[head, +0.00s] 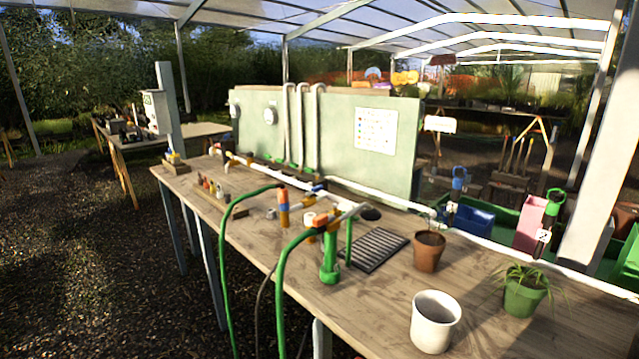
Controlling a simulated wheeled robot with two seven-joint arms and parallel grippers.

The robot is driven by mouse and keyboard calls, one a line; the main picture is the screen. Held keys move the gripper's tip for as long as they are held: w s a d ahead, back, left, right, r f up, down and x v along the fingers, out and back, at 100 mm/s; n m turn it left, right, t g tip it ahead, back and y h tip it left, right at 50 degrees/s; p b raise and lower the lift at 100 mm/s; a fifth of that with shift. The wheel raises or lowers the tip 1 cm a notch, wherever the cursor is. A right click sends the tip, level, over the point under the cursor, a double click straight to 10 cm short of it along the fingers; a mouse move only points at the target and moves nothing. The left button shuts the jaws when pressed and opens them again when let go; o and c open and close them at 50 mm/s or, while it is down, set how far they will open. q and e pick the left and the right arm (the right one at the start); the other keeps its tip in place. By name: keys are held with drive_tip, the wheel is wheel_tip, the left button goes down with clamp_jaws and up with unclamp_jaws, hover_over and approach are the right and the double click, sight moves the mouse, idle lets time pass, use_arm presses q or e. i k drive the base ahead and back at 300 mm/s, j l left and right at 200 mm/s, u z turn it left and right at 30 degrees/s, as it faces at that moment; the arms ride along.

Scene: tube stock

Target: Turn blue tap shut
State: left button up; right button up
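A small blue part (317,186), which looks like a tap handle, sits on the white pipe (350,204) towards the back of the wooden bench. It is too small to tell which way its handle is turned. Neither of my grippers shows in the head view.
Green hoses (281,285) with orange connectors (283,196) arch over the bench's front edge. A green stand (329,262), a dark slatted tray (376,249), a terracotta pot (429,251), a white pot (434,322) and a green plant pot (523,298) stand on the bench (375,300).

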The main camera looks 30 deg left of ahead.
sight(320, 188)
drive_tip(key=j+z, duration=0.15)
drive_tip(key=j, duration=0.3)
drive_tip(key=j+z, duration=0.15)
drive_tip(key=j, duration=0.25)
drive_tip(key=k+j+z, duration=0.15)
drive_tip(key=j, duration=0.3)
drive_tip(key=j+z, duration=0.15)
drive_tip(key=j, duration=0.25)
drive_tip(key=k+j+z, duration=0.1)
drive_tip(key=j, duration=0.3)
drive_tip(key=k+j+z, duration=0.15)
drive_tip(key=j, duration=0.25)
